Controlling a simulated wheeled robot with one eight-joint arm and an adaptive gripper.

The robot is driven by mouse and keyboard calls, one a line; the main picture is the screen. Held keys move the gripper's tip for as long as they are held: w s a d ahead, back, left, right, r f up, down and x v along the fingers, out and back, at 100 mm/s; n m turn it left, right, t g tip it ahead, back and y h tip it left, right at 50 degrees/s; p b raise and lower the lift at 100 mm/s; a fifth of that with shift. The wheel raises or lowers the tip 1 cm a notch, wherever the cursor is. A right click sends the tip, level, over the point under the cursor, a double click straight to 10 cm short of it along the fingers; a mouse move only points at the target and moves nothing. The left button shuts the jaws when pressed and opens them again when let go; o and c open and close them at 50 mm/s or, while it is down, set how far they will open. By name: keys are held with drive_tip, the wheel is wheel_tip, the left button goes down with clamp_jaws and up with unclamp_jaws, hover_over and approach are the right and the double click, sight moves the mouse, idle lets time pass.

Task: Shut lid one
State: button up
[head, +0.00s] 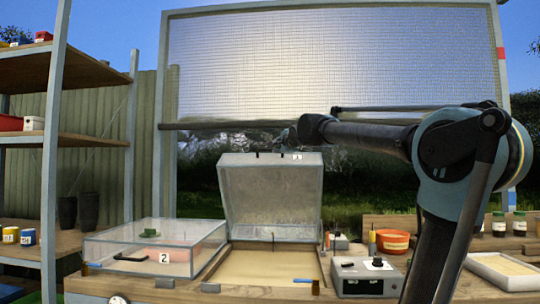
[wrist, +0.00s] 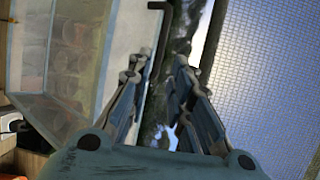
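Lid one (head: 270,192) is a clear, framed lid that stands raised, tilted up behind its open box (head: 270,262). A small label with a mark like "1" and dark fittings show along its top edge. My gripper (head: 287,137) is just above that top edge in the head view. In the wrist view my gripper (wrist: 158,70) has its two fingers apart with nothing clamped between them. The lid's pane (wrist: 75,55) fills the left there, and a thin dark bar, perhaps its handle (wrist: 157,35), runs by the fingertips. Whether they touch cannot be told.
A shut clear lid marked 2 (head: 190,240), with a black handle and a green object on top, is at left. A grey control box (head: 367,278) and an orange bowl (head: 393,242) stand at right. A mesh screen (head: 330,65) rises behind; shelves (head: 75,140) are far left.

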sight(271, 150)
drive_tip(key=x, duration=1.2)
clamp_jaws()
